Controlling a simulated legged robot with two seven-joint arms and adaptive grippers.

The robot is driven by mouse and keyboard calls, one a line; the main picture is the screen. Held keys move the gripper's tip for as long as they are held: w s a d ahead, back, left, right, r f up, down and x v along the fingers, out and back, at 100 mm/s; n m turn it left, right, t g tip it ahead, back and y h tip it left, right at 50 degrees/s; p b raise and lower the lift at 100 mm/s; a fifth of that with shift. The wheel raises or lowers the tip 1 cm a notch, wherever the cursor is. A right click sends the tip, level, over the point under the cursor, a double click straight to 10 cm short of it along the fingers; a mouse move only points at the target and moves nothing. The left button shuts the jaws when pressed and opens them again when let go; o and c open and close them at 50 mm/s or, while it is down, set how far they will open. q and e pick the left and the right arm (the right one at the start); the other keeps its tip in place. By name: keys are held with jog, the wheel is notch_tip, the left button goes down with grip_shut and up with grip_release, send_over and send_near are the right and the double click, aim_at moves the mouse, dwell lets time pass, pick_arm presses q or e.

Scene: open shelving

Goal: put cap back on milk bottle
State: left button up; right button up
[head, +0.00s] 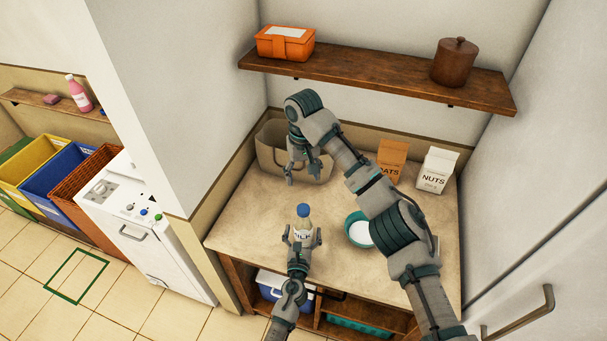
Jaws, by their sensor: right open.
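The milk bottle (303,222) stands upright near the front of the countertop (240,220), its label partly visible. The blue cap (303,209) sits on top of the bottle; I cannot tell how firmly it is seated. My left gripper (303,237) comes from below, with its fingers around both sides of the bottle body, shut on it. My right gripper (303,173) is open and empty, pointing down above and behind the bottle, apart from the cap. My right arm crosses over the counter and hides part of it.
A beige bin (270,152) stands at the back left of the counter. An oats box (391,158) and a nuts carton (437,168) stand at the back right. A teal-rimmed bowl (358,231) is beside my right arm. A wooden shelf (375,77) overhangs the back.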

pick_arm(q)
jog(key=s, duration=0.4)
jog(key=s+a, duration=0.1)
jog(key=s, duration=0.7)
jog(key=shift+a, duration=0.2)
